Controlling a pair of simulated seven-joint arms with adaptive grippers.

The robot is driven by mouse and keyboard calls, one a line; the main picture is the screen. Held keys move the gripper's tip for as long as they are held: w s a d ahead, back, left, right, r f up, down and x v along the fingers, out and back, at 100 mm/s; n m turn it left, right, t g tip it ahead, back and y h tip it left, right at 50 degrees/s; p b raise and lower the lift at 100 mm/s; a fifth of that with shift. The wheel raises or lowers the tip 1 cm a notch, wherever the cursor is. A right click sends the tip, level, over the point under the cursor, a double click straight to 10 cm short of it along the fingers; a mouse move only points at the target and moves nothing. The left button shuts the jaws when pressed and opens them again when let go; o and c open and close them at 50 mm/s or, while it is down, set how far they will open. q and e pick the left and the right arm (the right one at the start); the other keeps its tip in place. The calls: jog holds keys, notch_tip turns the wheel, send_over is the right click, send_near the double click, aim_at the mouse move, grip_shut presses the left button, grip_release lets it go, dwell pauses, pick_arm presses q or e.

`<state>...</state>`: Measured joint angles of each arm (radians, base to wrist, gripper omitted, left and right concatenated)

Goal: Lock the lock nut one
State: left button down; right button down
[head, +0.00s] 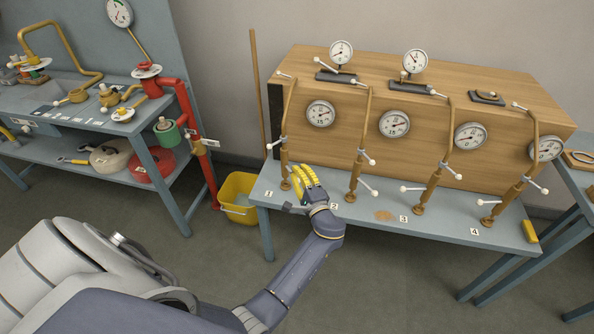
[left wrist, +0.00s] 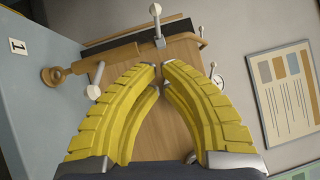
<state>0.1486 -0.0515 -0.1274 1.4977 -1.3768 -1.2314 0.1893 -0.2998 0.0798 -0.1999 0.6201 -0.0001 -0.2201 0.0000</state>
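Station one, at the tag "1" (head: 268,194), has a brass upright pipe (head: 289,118) with white-tipped levers, one at mid-height (head: 276,142). Which fitting is the lock nut I cannot tell. My left gripper (head: 303,172) has yellow fingers and is just right of this pipe's lower part, partly covering that area. In the left wrist view, its fingertips (left wrist: 161,69) are nearly together with nothing seen between them. My right gripper is not in view.
Similar brass pipes with levers stand to the right at tags "2", "3" and "4" (head: 474,231), before a wooden cabinet (head: 400,150) with gauges. A yellow bucket (head: 239,198) is on the floor left of the bench. A blue-grey workbench (head: 150,135) stands left.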

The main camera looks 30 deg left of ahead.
aim_at(269, 147)
pick_arm(q)
jog(key=w+a+r, duration=0.1)
jog(key=w+a, duration=0.3)
jog(key=a, duration=0.5)
jog(key=shift+a+r, duration=0.3)
jog(key=shift+a, duration=0.05)
jog(key=shift+s+a+r, duration=0.1)
jog(key=shift+s+a, duration=0.05)
jog(key=shift+a, duration=0.6)
